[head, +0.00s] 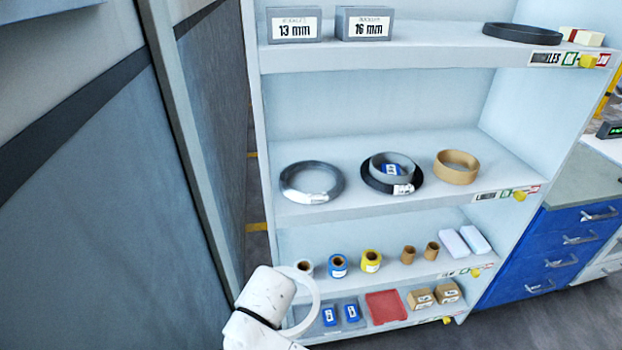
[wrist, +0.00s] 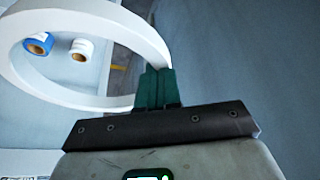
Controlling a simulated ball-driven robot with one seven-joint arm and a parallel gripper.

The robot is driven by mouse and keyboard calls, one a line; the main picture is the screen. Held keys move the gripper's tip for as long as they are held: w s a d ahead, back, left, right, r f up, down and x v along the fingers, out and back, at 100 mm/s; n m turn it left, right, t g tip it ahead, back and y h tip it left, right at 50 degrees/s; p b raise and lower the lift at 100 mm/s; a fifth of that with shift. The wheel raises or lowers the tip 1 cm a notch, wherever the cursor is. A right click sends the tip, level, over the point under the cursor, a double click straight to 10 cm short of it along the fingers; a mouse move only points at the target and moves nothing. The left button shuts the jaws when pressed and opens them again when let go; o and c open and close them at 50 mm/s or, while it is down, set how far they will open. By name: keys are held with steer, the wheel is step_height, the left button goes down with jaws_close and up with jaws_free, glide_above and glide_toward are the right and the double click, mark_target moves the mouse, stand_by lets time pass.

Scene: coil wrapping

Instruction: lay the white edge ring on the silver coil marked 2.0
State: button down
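The white edge ring (head: 316,298) is a thin, wide band, held upright in front of the lower shelves. In the wrist view the ring (wrist: 140,40) runs into the green fingertips of my gripper (wrist: 157,88), which are shut on its rim. In the head view my white wrist hides the fingers. A silver coil (head: 285,182) lies flat at the left of the middle shelf, above and beyond my gripper. It carries a white label too small to read, so I cannot confirm the 2.0 mark. The coil does not show in the wrist view.
Right of the silver coil are a dark ring (head: 368,180) with a grey ring on it and a tan ring (head: 457,165). Tape rolls (head: 338,266) and a red tray (head: 386,307) stand lower. The upper shelf (head: 430,58) overhangs. A grey panel (head: 90,200) stands left.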

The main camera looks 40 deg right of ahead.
steer(key=shift+d, duration=0.3)
